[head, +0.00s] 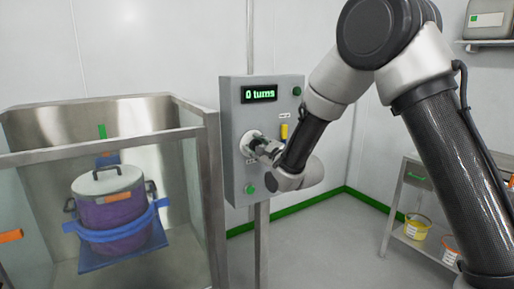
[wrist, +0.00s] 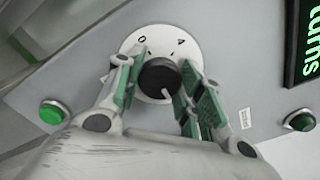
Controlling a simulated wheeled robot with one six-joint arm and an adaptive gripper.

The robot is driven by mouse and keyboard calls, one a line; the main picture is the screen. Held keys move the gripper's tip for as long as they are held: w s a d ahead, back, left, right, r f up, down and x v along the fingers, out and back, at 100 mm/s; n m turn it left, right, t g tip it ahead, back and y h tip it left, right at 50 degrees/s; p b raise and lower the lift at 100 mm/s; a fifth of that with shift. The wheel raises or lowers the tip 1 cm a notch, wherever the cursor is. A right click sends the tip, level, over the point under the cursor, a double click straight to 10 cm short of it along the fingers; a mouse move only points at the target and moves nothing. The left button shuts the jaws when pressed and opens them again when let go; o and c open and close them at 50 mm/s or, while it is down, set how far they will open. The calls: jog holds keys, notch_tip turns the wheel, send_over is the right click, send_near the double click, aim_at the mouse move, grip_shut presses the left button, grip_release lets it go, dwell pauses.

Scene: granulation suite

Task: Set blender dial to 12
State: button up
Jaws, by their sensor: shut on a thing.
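A white pointer line on the knob points to the lower right in that view. My gripper (wrist: 163,72) is shut on the knob, a green-padded finger on each side. In the head view my gripper (head: 267,149) is at the front of the grey control box (head: 236,118) and hides most of the dial. The display (head: 259,94) reads "0 turns".
Green buttons (wrist: 52,113) (wrist: 300,121) sit on either side of the dial in the wrist view. A yellow part (head: 284,131) is beside my gripper. A glass-walled enclosure (head: 205,160) with a purple drum (head: 112,210) stands left. A shelf cart (head: 412,180) stands right.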

dwell(0.3)
jog(key=shift+f, duration=0.1)
jog(key=o, duration=1)
jog(key=shift+o, duration=0.2)
jog(key=v, duration=1.2)
